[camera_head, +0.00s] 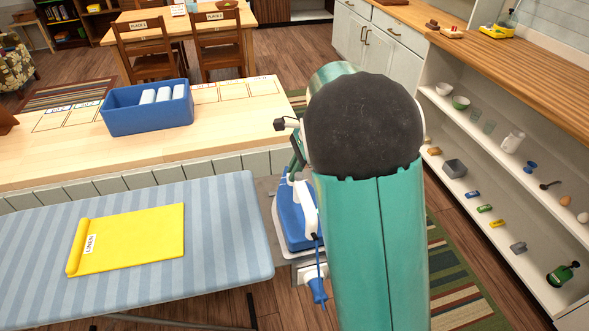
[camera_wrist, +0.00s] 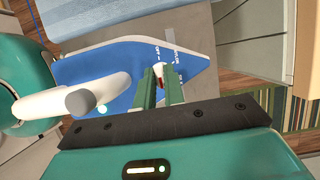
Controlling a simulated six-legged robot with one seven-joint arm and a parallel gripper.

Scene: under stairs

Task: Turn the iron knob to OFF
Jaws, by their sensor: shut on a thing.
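The iron (camera_head: 289,226) has a blue body and a white handle. It rests on a grey metal plate at the right end of the ironing board. In the wrist view the iron (camera_wrist: 122,62) fills the middle, with its handle (camera_wrist: 45,100) at the left. The small white knob (camera_wrist: 159,82) with a red mark sits on the iron between my fingertips. My gripper (camera_wrist: 159,84) is shut on the knob, and its green fingers hide part of it. Small printed settings, one seeming to read OFF, show just beyond the knob. My arm hides part of the iron in the head view.
A yellow cloth (camera_head: 130,240) lies on the striped ironing board (camera_head: 225,270). A blue bin (camera_head: 150,117) with white rolled items stands on the wooden counter (camera_head: 240,130). White shelves (camera_head: 470,150) with small items are at the right.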

